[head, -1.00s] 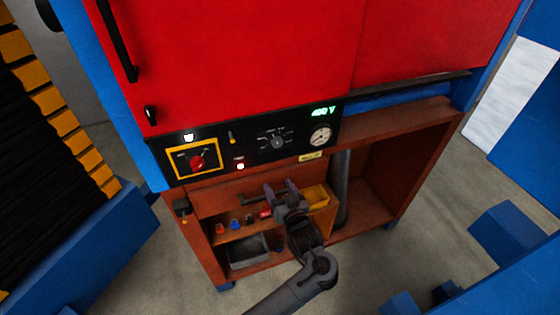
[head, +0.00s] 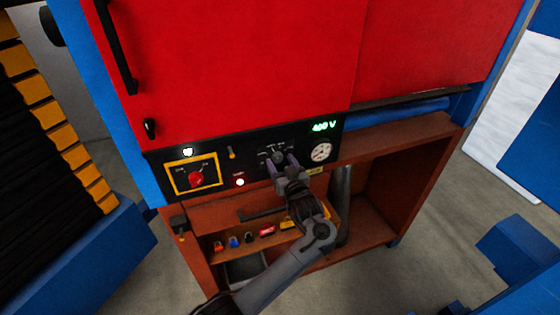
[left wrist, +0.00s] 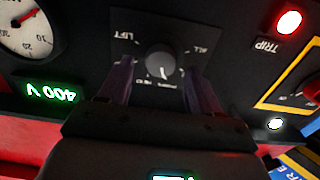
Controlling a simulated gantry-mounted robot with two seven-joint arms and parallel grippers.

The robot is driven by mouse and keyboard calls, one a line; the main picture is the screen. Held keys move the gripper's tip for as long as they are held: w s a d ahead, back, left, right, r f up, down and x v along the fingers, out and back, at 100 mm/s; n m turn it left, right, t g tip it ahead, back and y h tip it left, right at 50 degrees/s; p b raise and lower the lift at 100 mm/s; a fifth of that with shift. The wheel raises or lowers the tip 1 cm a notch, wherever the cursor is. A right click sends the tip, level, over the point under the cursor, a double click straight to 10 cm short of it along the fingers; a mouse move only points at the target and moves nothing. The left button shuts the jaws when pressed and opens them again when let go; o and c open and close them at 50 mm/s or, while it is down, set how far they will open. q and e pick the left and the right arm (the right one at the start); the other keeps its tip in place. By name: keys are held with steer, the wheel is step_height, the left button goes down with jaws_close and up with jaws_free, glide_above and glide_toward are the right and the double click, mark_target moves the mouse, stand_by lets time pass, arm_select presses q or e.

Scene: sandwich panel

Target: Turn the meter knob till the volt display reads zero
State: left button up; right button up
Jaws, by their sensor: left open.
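The meter knob (head: 278,157) is a round grey dial on the black control panel (head: 213,153). It also shows in the left wrist view (left wrist: 161,60), where the picture is upside down. The volt display (head: 324,127) glows green and reads 400 V, also in the left wrist view (left wrist: 52,91). My left gripper (head: 283,167) is open just below and in front of the knob. In the left wrist view its two fingers (left wrist: 160,82) lie on either side of the knob, and I see no clear contact. My right gripper is not in view.
A red rotary switch (head: 196,179) in a yellow frame sits at the panel's left. A round gauge (head: 321,151) is right of the knob. A lit trip lamp (head: 240,182) is lower left. Below is an open brown cabinet (head: 372,215) with small items on a shelf.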

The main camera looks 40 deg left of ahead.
arm_select(q)
steer(key=shift+w+a, duration=0.35)
steer(key=shift+a, duration=0.25)
steer(key=c, duration=1)
steer(key=shift+c, duration=0.2)
